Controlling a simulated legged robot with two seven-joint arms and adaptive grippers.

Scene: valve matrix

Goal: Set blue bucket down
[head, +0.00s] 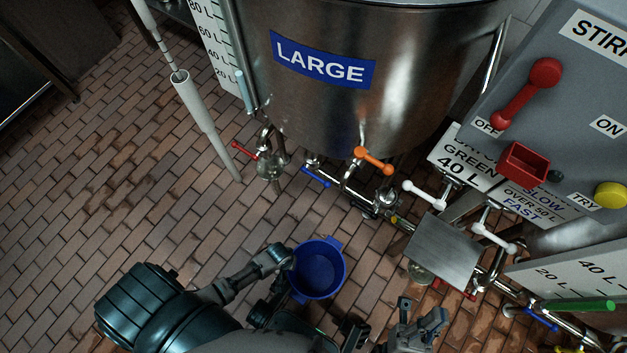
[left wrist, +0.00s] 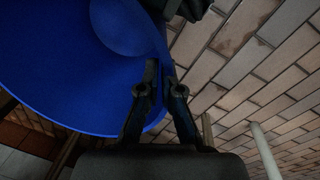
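The blue bucket (head: 320,270) is at the lower middle of the head view, its open top facing the camera. I cannot tell whether its base touches the floor. In the left wrist view, the blue bucket (left wrist: 75,65) fills the upper left. My left gripper (left wrist: 160,75) has one finger on each side of the bucket's wall at the rim, closed on it. In the head view my left arm reaches the bucket's left side, and the fingertips are hard to make out. My right gripper (head: 421,312) is right of and below the bucket, fingers apart and empty.
A large steel tank (head: 370,90) with orange, red and blue valve handles stands behind the bucket. Pipes with white handles (head: 425,195) and a grey control panel (head: 560,100) are on the right. The brick floor (head: 110,190) is clear on the left, apart from a white pole (head: 205,120).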

